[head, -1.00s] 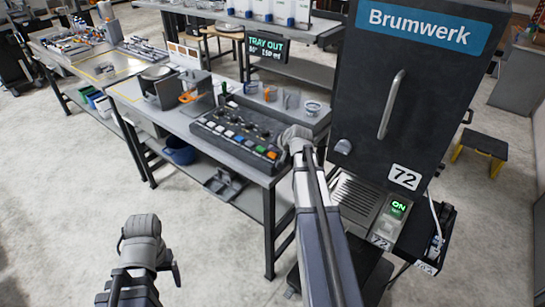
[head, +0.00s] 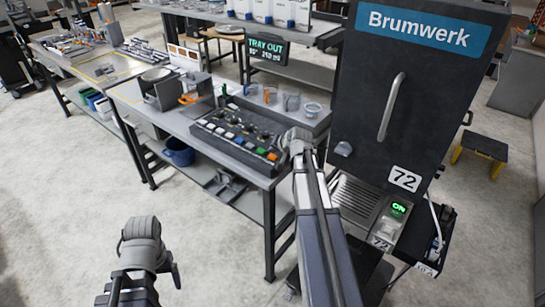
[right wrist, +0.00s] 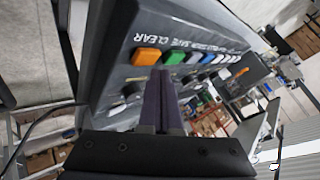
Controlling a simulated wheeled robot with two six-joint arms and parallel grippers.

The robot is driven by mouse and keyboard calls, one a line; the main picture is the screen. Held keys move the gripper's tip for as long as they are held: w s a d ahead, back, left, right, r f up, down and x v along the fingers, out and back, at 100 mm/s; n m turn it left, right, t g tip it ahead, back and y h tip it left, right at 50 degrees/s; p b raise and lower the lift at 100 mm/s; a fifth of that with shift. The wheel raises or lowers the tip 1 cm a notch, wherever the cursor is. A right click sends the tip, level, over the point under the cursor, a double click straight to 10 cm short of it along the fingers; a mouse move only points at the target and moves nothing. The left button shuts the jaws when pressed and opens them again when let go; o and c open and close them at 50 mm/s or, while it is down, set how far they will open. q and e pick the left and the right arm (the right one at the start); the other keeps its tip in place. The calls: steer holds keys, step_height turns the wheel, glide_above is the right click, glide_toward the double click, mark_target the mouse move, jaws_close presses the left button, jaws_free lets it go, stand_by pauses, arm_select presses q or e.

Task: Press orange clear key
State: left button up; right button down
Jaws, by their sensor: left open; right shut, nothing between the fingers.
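The orange clear key (head: 272,156) is at the near right end of the key row on the dark control panel (head: 215,141). In the right wrist view the orange key (right wrist: 147,56) sits under the word CLEAR, beside a green key (right wrist: 175,58). My right gripper (right wrist: 161,76) is shut and empty. Its fingertips appear just below the orange and green keys in that view; I cannot tell whether they touch. In the head view my right gripper (head: 287,142) is at the panel's right end, its fingertips hardly visible. My left gripper (head: 142,238) is open over the floor, away from the bench.
The black Brumwerk cabinet (head: 418,100) stands close to the right of my right arm. Several cups (head: 291,101) stand behind the panel. A TRAY OUT display (head: 267,48) hangs beyond the bench. The floor at the lower left is clear.

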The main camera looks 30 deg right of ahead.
mark_target(273, 158)
steer(key=shift+f, duration=0.2)
stand_by(0.6)
steer(key=shift+f+b, duration=0.25)
steer(key=shift+b, duration=0.15)
steer(key=shift+f+b, duration=0.45)
steer(key=shift+b, duration=0.05)
stand_by(0.6)
steer(key=shift+r, duration=0.2)
steer(key=shift+r+p, duration=0.7)
steer(key=shift+p, duration=0.25)
step_height(273, 158, up, 5)
steer(key=p, duration=0.5)
steer(key=shift+r, duration=0.1)
